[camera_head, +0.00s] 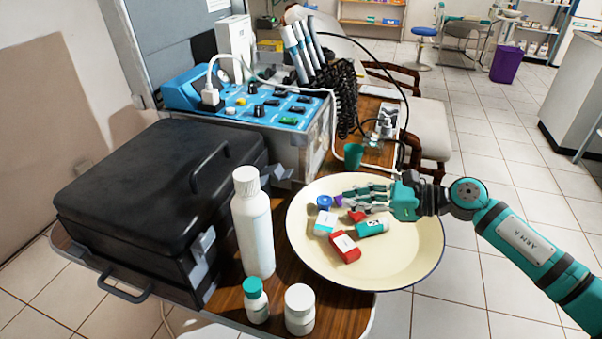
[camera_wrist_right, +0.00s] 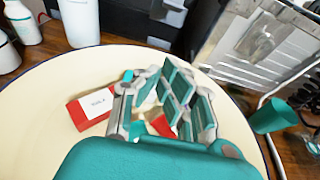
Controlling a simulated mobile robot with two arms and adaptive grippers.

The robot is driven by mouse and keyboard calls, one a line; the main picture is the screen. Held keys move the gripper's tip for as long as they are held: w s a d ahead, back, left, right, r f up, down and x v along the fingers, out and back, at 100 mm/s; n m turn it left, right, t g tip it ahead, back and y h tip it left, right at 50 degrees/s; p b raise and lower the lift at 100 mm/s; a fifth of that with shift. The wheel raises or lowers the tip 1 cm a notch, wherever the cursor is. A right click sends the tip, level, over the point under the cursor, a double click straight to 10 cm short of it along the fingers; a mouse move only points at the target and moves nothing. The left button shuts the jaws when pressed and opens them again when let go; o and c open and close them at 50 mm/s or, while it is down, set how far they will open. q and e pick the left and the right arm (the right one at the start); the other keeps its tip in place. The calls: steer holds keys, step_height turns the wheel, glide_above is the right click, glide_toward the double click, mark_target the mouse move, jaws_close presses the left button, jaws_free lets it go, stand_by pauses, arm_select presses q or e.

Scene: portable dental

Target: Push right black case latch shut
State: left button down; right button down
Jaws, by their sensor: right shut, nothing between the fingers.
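The black case (camera_head: 150,180) sits at the left of the wooden table with its lid down. Its handle (camera_head: 210,168) stands up at the lid's edge. A grey latch (camera_head: 278,173) at the right end of its front side sticks outward, away from the case. A second grey latch (camera_head: 202,264) is at the nearer end of that side. The case shows partly at the top of the wrist view (camera_wrist_right: 115,22). My right gripper (camera_head: 347,197) is shut and empty over the cream dish (camera_head: 405,262), apart from the case. It also shows in the wrist view (camera_wrist_right: 165,100). My left gripper is out of view.
The dish holds several small boxes and bottles, including a red box (camera_head: 344,248). Behind are a blue control unit (camera_head: 265,103), hoses and a green cup (camera_head: 353,156).

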mark_target(276, 173)
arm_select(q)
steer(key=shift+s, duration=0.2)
arm_select(e)
steer(key=shift+s+r, duration=0.15)
steer(key=shift+s, duration=0.1)
steer(key=shift+a, duration=0.1)
